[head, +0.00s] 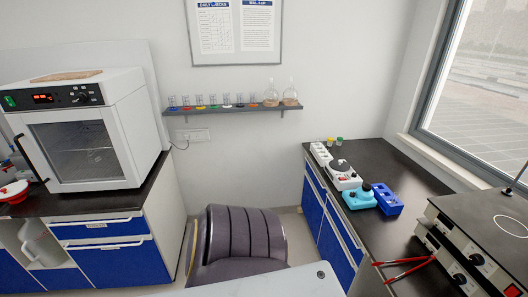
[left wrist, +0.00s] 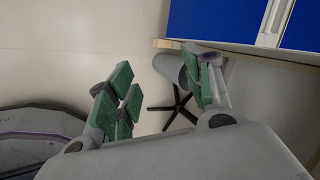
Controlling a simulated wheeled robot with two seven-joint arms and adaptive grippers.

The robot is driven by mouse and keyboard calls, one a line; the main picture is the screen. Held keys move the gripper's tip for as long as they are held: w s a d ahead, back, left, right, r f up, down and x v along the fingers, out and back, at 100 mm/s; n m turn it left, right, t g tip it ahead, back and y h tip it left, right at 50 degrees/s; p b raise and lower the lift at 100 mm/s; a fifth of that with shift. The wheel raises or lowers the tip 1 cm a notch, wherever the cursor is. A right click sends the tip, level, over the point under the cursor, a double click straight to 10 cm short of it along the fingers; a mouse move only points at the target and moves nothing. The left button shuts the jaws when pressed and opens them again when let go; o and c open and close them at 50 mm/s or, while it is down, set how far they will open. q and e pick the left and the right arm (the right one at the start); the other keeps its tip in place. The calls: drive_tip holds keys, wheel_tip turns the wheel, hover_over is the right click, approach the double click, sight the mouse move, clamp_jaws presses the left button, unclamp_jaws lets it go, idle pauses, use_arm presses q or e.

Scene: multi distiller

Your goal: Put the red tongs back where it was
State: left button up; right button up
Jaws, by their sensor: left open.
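The red tongs (head: 405,267) show at the lower right of the head view, at the front edge of the dark right counter (head: 402,225), beside the grey device with dials. I cannot tell whether they rest on the counter or stick out past its edge. My left gripper (left wrist: 157,85) is open in the left wrist view, its green-padded fingers apart, with nothing between them but the floor behind. It is not in the head view, and the tongs are not in the left wrist view. My right gripper is in neither view.
The grey device (head: 481,240) stands at the right. A blue rack (head: 386,200), a turquoise device (head: 357,196) and a white instrument (head: 343,178) stand further back. A purple chair (head: 238,247) fills the gap between counters. A white oven (head: 85,130) stands left, and a shelf (head: 232,110) holds glassware.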

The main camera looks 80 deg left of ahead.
use_arm(q)
drive_tip(key=s+d+f+n+g+h, duration=0.1)
drive_tip(key=s+d+f+n+g, duration=0.1)
drive_tip(key=s+d+f+n, duration=0.3)
drive_tip(key=s+d+f+n+g+h, duration=0.1)
drive_tip(key=s+d+f+n, duration=0.4)
drive_tip(key=s+d+f, duration=0.8)
drive_tip(key=s+d+g, duration=0.1)
drive_tip(key=s+d, duration=0.6)
drive_tip(key=s, duration=0.2)
drive_tip(key=shift+s+n+g, duration=0.3)
drive_tip(key=shift+s+n, duration=0.1)
